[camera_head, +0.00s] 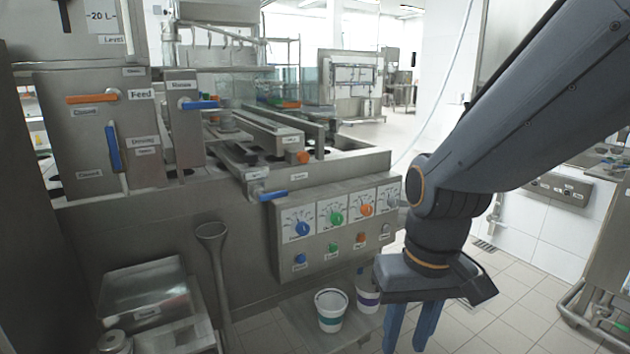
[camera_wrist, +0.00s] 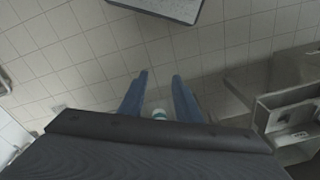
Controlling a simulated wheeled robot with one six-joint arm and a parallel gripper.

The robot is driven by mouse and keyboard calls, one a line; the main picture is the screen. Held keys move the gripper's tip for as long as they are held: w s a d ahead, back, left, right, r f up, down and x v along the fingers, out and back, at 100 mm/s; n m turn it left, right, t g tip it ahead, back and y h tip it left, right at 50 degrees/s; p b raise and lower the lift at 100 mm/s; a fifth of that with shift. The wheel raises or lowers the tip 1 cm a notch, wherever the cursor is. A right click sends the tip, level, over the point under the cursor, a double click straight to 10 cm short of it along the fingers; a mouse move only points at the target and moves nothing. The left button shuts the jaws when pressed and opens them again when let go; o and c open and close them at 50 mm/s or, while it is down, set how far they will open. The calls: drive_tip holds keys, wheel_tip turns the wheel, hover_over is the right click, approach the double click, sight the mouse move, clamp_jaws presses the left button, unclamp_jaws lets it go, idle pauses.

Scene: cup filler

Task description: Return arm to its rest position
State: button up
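My gripper (camera_head: 408,330) hangs at the lower right of the head view, with its blue fingers pointing down. In the wrist view its two blue fingers (camera_wrist: 160,95) stand apart with nothing between the tips, only floor tiles beyond. A white cup with a teal band (camera_head: 331,310) stands upright on a low shelf left of the gripper. A second white cup with a purple band (camera_head: 368,290) is just behind it, close to the fingers in the picture and partly hidden by the arm.
The filler machine (camera_head: 160,220) fills the left and middle, with a control panel (camera_head: 335,225) of coloured knobs beside my arm. The shelf (camera_head: 300,320) juts out below the panel. A metal box (camera_head: 150,300) sits lower left. Tiled floor (camera_head: 530,310) is open on the right.

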drive_tip(key=s+d+r+m+p, duration=0.1)
drive_tip(key=d+r+p, duration=0.4)
drive_tip(key=p, duration=0.7)
drive_tip(key=shift+s+d+r+g+h, duration=0.2)
drive_tip(key=shift+s+r+g+h, duration=0.1)
drive_tip(key=shift+s+r, duration=0.4)
drive_tip(key=shift+w+a, duration=0.1)
drive_tip(key=shift+a, duration=0.05)
